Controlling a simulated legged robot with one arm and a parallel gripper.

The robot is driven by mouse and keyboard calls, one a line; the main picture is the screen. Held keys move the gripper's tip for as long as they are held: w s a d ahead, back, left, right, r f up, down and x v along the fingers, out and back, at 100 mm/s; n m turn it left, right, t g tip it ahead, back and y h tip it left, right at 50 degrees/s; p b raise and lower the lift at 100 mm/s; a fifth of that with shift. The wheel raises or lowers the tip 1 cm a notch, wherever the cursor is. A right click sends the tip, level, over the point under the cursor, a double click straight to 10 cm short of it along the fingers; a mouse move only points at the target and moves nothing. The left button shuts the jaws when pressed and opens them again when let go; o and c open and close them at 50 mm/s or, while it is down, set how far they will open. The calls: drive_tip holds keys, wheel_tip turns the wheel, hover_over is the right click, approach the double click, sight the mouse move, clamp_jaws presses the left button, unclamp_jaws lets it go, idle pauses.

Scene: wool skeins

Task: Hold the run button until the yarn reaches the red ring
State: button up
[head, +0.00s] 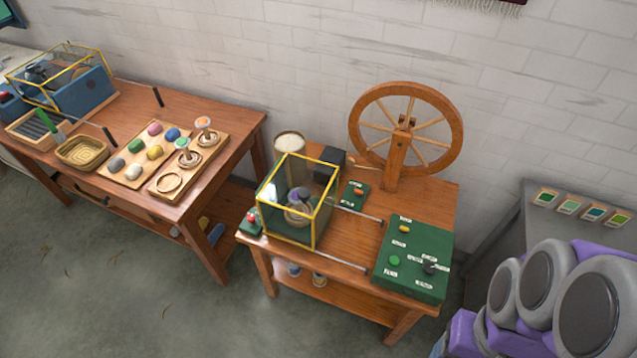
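A green control panel (432,243) lies on the front right of the small wooden table. A yellow-framed clear case (322,212) stands to the left of the panel with a bobbin (298,208) inside. I cannot make out the yarn level or a red ring. Grey and purple parts of my arm fill the lower right, but my gripper is not in view. Nothing is seen touching the buttons.
A spinning wheel (362,122) stands behind the panel. A small green box with a red button (251,218) sits left of the case. Two metal rods extend right from the case. A longer table (228,128) at left holds colored skeins and a basket (82,153).

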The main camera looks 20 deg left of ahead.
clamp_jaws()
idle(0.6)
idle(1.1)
